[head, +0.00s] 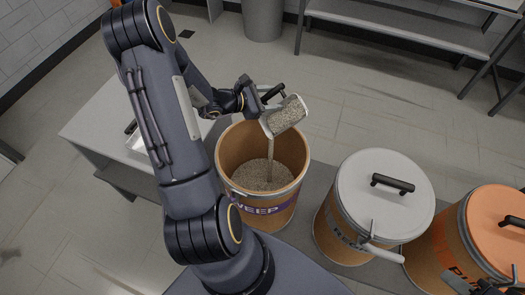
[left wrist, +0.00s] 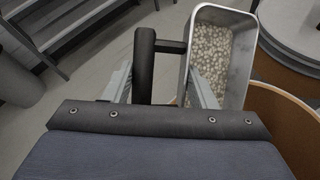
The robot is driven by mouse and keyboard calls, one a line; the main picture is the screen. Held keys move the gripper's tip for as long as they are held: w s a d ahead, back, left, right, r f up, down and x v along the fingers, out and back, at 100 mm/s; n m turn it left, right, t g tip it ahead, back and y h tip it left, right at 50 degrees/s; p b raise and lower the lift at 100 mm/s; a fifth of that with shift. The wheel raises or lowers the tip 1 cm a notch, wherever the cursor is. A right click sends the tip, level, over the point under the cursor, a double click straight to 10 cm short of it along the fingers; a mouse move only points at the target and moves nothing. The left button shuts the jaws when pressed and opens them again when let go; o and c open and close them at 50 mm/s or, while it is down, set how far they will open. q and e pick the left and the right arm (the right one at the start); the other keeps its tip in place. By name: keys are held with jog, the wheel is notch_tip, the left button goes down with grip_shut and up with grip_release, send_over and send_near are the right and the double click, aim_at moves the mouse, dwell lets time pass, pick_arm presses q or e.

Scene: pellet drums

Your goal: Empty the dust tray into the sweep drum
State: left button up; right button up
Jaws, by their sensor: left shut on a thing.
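The dust tray (head: 284,117), a metal scoop-like box with pale pellets in it, is tilted above the sweep drum. A stream of pellets falls from its lower end into the drum. The sweep drum (head: 233,153) is brown, open and marked "WEEP" in the part of its label that shows; pellets cover its bottom. My left gripper (head: 263,98) is shut on the tray's black handle. In the left wrist view the handle (left wrist: 145,65) stands between the fingers, and the tray (left wrist: 187,65) still has many pellets.
A drum with a closed grey lid (head: 378,215) and one with an orange lid (head: 497,228) stand to the right. A pale table (head: 98,130) is behind my left arm. A bench (head: 400,32) and a grey bin (head: 263,18) are at the back. The floor between is clear.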

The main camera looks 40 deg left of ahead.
pick_arm(q)
jog(key=shift+s+a+r+m+t+h+b, duration=0.1)
jog(key=shift+s+r+m+t+h+b, duration=0.3)
jog(key=shift+s+t+b, duration=0.6)
jog(key=shift+s+r+m+t+h+b, duration=0.1)
jog(key=shift+s+r+t+h+b, duration=0.1)
jog(key=shift+s+r+t+b, duration=0.8)
dwell(0.9)
jog(key=shift+s+f+m+t+h+b, duration=0.15)
jog(key=shift+s+t+b, duration=0.05)
jog(key=shift+s+b, duration=0.55)
jog(key=shift+s+f+m+t+h+b, duration=0.1)
jog(key=shift+s+m+t+h+b, duration=0.1)
jog(key=shift+s+b, duration=0.55)
jog(key=shift+s+a+m+t+h+b, duration=0.1)
jog(key=shift+s+m+t+h+b, duration=0.2)
jog(key=shift+s+t+b, duration=1.1)
